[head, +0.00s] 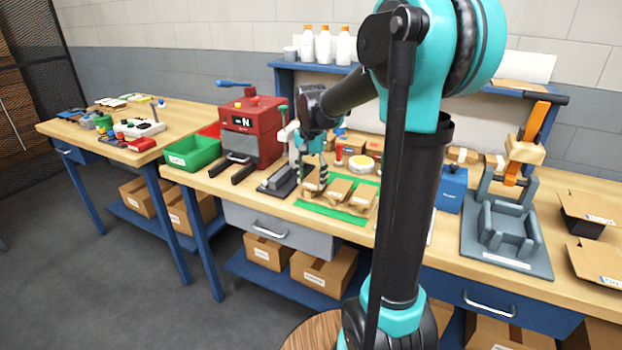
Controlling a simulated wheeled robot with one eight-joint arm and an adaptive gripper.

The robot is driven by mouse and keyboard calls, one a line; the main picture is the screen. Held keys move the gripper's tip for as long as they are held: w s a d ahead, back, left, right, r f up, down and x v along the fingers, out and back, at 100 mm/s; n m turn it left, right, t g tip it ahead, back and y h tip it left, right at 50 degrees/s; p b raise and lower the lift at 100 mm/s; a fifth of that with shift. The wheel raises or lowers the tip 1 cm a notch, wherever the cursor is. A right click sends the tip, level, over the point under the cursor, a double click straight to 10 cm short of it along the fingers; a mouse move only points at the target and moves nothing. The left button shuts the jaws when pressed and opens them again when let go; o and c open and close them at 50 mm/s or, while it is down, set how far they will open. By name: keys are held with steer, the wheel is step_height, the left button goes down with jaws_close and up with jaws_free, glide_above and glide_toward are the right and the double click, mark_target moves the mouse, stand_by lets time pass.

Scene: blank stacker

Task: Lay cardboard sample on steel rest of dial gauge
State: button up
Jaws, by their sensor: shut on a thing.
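My gripper (318,172) points down at the left part of a green mat (327,214) on the workbench. It is shut on a small brown cardboard sample (312,185); whether this sample touches the mat I cannot tell. Two similar brown cardboard pieces (339,188) lie on the mat to its right. A dark grey metal block (277,181) sits just left of the mat, with a white and green upright part (288,132) behind it. This may be the dial gauge; its dial face and steel rest are not clearly seen, partly hidden by my arm.
A red machine (252,130) and a green bin (192,153) stand left of the mat. A grey fixture (507,235) with an orange lever and open cardboard boxes (588,215) stand at the right.

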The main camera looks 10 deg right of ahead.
steer(key=shift+f, duration=0.35)
steer(key=o, duration=0.7)
steer(key=shift+f, duration=0.1)
steer(key=shift+c, duration=0.2)
